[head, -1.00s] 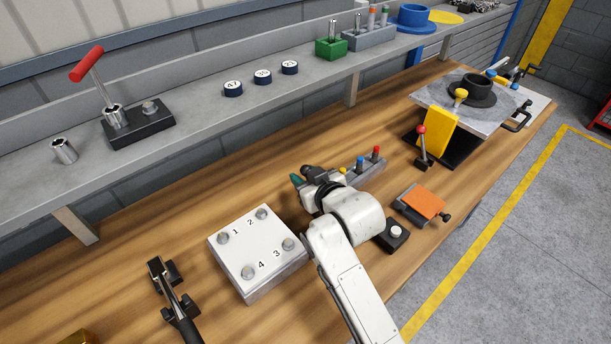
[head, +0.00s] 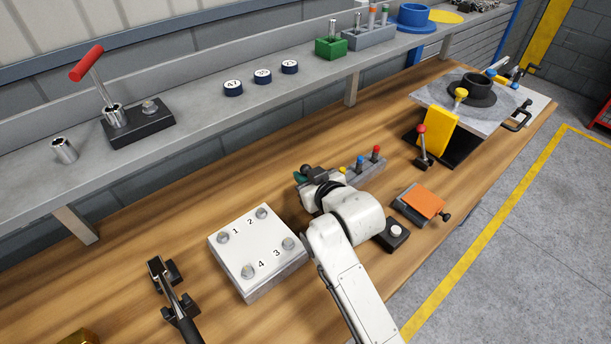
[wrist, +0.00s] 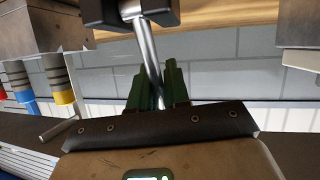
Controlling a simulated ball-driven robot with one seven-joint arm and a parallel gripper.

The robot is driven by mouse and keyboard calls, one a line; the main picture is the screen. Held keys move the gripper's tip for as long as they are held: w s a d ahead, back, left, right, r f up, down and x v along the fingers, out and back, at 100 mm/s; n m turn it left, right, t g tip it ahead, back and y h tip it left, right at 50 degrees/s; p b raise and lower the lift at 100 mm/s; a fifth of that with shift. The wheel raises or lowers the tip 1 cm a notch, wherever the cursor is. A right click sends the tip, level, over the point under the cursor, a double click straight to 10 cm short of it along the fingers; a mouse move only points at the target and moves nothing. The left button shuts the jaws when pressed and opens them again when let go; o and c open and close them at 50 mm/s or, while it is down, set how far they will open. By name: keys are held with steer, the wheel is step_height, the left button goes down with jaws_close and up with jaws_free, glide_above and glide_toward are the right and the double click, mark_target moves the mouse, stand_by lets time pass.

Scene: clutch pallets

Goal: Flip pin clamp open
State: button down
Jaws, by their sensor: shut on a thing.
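In the wrist view, which appears upside down, a bare metal rod (wrist: 147,45) runs from a dark block (wrist: 150,12) to between the green fingers of my gripper (wrist: 157,88). The fingers are shut on this rod, which looks like the pin clamp's lever. The rod's far end is hidden behind the fingers and the dark gripper body. In the head view my gripper (head: 301,177) is at the left end of the grey pin block (head: 368,175), and my wrist hides most of the clamp.
The pin block holds yellow, blue and red pins (head: 376,153). A white numbered block (head: 240,272) stands left of my arm, and a black lever clamp (head: 165,285) farther left. An orange-topped fixture (head: 424,201) and black button box (head: 393,236) are right. The shelf (head: 195,150) runs behind.

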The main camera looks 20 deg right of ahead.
steer(key=shift+s+f+b, duration=0.1)
steer(key=shift+b, duration=0.25)
steer(key=shift+s+t+b, duration=0.1)
steer(key=shift+t+b, duration=0.3)
steer(key=shift+b, duration=0.05)
steer(key=shift+s+d+r+t, duration=0.1)
steer(key=shift+s+r+t, duration=0.05)
steer(key=shift+r+t, duration=0.2)
steer(key=c, duration=1.2)
jaws_free()
